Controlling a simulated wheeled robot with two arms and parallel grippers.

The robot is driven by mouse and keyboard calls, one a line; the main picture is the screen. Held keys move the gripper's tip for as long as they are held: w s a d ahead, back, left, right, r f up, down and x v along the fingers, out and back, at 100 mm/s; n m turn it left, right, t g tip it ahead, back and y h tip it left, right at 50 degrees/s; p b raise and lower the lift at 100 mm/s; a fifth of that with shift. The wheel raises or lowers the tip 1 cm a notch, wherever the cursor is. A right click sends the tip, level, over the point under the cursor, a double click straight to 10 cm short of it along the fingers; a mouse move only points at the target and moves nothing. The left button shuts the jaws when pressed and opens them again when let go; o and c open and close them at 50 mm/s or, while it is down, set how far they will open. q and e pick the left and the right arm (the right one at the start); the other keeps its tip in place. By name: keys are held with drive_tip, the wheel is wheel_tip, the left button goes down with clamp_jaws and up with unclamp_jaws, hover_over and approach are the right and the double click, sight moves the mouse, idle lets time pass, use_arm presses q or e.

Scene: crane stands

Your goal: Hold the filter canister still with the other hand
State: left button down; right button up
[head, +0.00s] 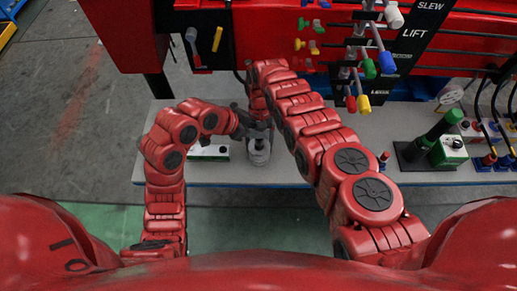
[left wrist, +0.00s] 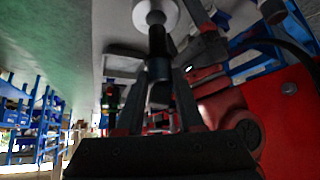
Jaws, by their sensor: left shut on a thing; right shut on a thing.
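The filter canister (head: 259,152) stands upright on the grey bench top, a small grey cylinder with a round base. My left gripper (head: 246,121) reaches it from the left at its upper end. In the left wrist view, the fingers of my left gripper (left wrist: 158,100) are shut on a dark upright cylindrical part (left wrist: 158,62), with a pale round disc (left wrist: 155,12) beyond it. My right gripper (head: 262,112) comes down close beside the left one and is shut at the canister's top. The two grippers overlap, so their exact contacts are partly hidden.
A green-and-white box (head: 210,152) lies left of the canister. A green cylinder (head: 437,132) and another green-and-white box (head: 449,151) stand at the right. Coloured levers (head: 369,68) hang from the red machine above the bench. The bench front edge is clear.

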drive_tip(key=shift+s+f, duration=0.1)
drive_tip(key=shift+f, duration=0.05)
drive_tip(key=o, duration=1.5)
drive_tip(key=shift+o, duration=0.2)
drive_tip(key=shift+r, duration=0.35)
drive_tip(key=shift+a+r, duration=0.1)
drive_tip(key=shift+r, duration=0.25)
drive_tip(key=r, duration=0.8)
drive_tip(key=shift+w+r, duration=0.2)
drive_tip(key=shift+r, duration=0.2)
